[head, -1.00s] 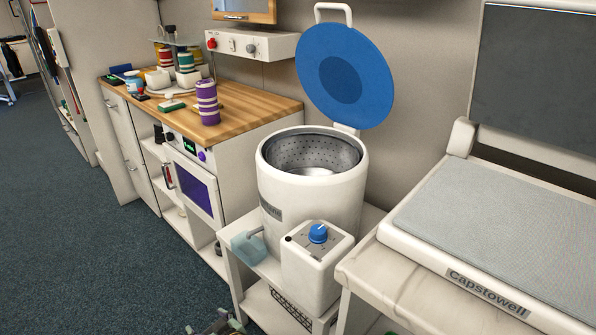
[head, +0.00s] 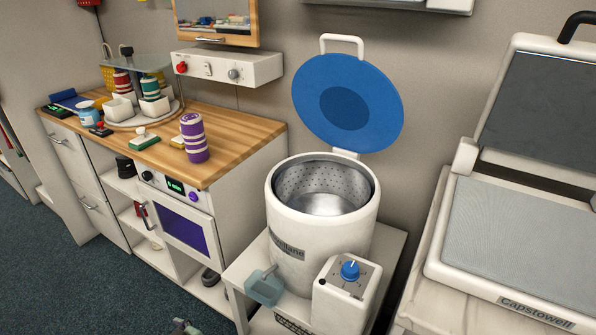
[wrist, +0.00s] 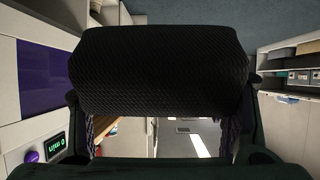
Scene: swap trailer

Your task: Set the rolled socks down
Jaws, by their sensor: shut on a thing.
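The rolled socks, a dark, ribbed roll (wrist: 160,70), fill the upper middle of the wrist view. My gripper (wrist: 160,100) is shut on them, with a finger at each side of the roll. In the head view only a small piece of what looks like my arm or gripper (head: 185,327) shows at the bottom edge, and the socks cannot be made out there.
A white drum washer (head: 318,225) with a raised blue lid (head: 347,104) stands open on a low stand. A wooden counter (head: 235,140) holds a purple striped stack (head: 193,138) and other items. A grey-padded press (head: 520,235) stands at right.

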